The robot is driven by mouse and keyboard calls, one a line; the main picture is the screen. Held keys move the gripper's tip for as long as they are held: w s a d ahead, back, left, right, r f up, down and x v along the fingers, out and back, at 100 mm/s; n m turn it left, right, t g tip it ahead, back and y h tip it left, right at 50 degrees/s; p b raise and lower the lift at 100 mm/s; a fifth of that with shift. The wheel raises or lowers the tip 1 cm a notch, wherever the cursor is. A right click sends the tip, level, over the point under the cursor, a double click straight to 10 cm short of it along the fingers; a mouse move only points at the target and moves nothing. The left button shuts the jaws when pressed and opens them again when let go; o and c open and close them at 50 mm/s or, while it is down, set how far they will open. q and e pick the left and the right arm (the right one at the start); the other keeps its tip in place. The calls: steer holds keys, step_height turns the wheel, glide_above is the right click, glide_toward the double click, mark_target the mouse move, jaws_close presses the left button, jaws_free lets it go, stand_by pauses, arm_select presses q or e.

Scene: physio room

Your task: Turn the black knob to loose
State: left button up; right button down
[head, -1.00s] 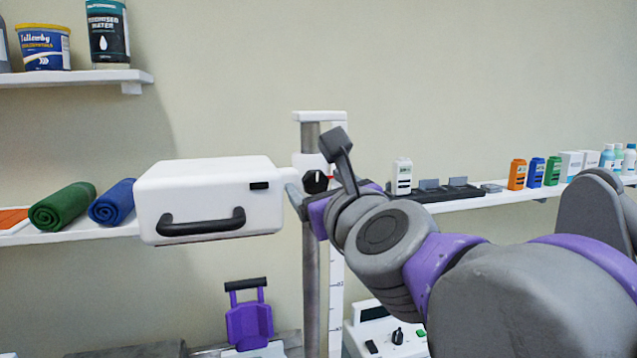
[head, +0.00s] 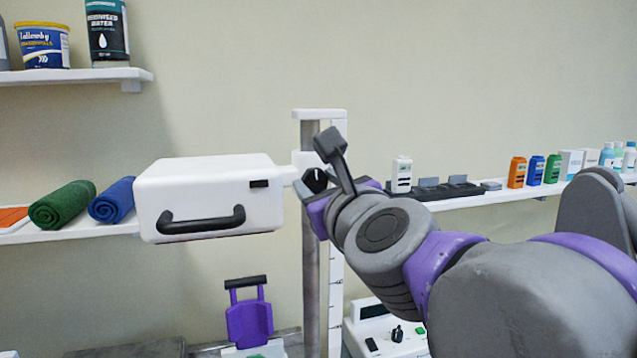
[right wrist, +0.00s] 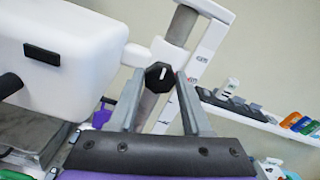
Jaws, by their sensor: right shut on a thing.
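The black knob (head: 316,179) sits on a white bracket on the upright grey post, to the right of the white box (head: 210,195). It has a white pointer line on its face. In the right wrist view the knob (right wrist: 159,77) lies between my two fingertips, its line close to upright with a slight tilt. My right gripper (head: 313,187) is at the knob and shut on it; in the wrist view the right gripper (right wrist: 158,84) has a finger on each side. My wrist hides part of the bracket in the head view. My left gripper is not in view.
The post (head: 311,270) stands beside a white scale strip (head: 337,285). Rolled green (head: 62,205) and blue (head: 113,200) towels lie on the left shelf. Bottles and boxes line the right shelf. A white device (head: 385,335) with its own black knob is below.

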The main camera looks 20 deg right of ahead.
steer(key=n, duration=0.2)
steer(key=shift+n, duration=0.4)
steer(key=n, duration=0.3)
steer(key=shift+n, duration=0.3)
steer(key=n, duration=0.3)
steer(key=shift+n, duration=0.4)
steer(key=n+b, duration=0.1)
steer(key=n, duration=0.3)
steer(key=n+b, duration=0.1)
steer(key=n, duration=0.7)
steer(key=shift+n, duration=0.3)
steer(key=n+b, duration=0.1)
steer(key=n, duration=0.2)
steer(key=shift+n, duration=0.3)
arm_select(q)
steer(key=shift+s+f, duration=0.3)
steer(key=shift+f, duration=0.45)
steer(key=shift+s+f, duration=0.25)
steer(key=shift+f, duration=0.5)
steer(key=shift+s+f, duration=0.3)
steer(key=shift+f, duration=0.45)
arm_select(e)
steer(key=shift+n, duration=1.7)
